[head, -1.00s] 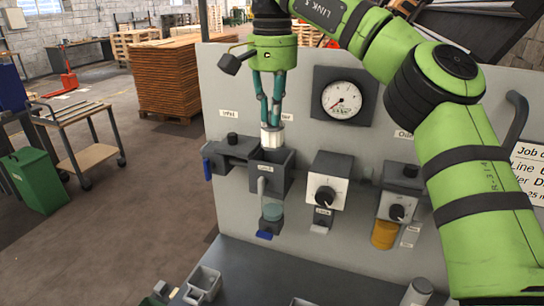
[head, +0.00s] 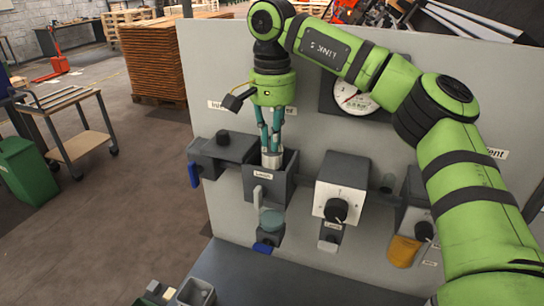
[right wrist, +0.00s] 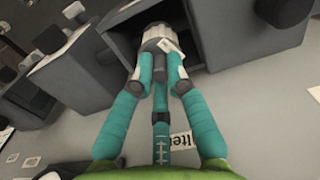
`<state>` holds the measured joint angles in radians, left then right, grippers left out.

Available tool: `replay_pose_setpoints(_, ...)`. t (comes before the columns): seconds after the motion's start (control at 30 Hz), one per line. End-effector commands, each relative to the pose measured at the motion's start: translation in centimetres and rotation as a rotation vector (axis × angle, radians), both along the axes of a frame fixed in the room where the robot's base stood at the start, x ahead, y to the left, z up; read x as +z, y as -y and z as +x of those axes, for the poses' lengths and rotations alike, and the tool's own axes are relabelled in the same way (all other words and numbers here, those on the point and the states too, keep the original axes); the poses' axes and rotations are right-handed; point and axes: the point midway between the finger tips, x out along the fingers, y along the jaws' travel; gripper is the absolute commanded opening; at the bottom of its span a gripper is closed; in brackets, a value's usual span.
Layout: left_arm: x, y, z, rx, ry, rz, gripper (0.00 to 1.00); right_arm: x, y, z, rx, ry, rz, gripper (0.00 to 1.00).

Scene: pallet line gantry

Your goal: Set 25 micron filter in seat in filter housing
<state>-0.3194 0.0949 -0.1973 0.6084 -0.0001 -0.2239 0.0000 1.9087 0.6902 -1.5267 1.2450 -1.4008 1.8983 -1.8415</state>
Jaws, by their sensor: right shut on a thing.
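My right gripper (head: 270,142) points down over the filter housing (head: 268,188), a dark open-topped box on the grey panel. It is shut on the filter (head: 272,160), a pale cylinder whose top shows at the housing's opening. In the right wrist view the filter (right wrist: 157,38) has a ribbed grey-white side and a white label, and its far end reaches into the dark housing (right wrist: 205,72). The filter's lower end and the seat are hidden by the housing's front wall, so I cannot tell whether they touch. My left gripper is not in view.
A dark valve block (head: 222,148) with a blue handle stands left of the housing. A white-faced knob unit (head: 340,203) is to the right. A cup-like teal part (head: 272,220) hangs below the housing. A pressure gauge (head: 352,98) is partly behind my right arm.

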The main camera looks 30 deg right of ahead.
Motion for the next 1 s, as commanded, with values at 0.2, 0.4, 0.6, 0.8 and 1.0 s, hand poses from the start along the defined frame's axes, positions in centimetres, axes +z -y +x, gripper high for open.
replay_pose_setpoints(0.2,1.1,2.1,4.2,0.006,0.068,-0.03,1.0,-1.8,0.0,0.0,0.001,0.0,0.0,0.0)
replay_pose_setpoints(0.4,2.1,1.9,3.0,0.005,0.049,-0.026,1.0,-4.5,0.0,0.0,0.001,0.001,-0.001,0.0)
replay_pose_setpoints(0.6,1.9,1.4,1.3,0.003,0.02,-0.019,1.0,-5.0,-0.1,0.0,0.001,0.002,0.001,0.0)
replay_pose_setpoints(0.8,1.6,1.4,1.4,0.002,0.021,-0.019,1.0,-5.4,-0.1,0.0,0.002,0.001,0.0,0.0)
replay_pose_setpoints(1.0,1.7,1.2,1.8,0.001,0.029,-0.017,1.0,-5.4,-0.1,0.0,0.001,0.001,0.0,0.4)
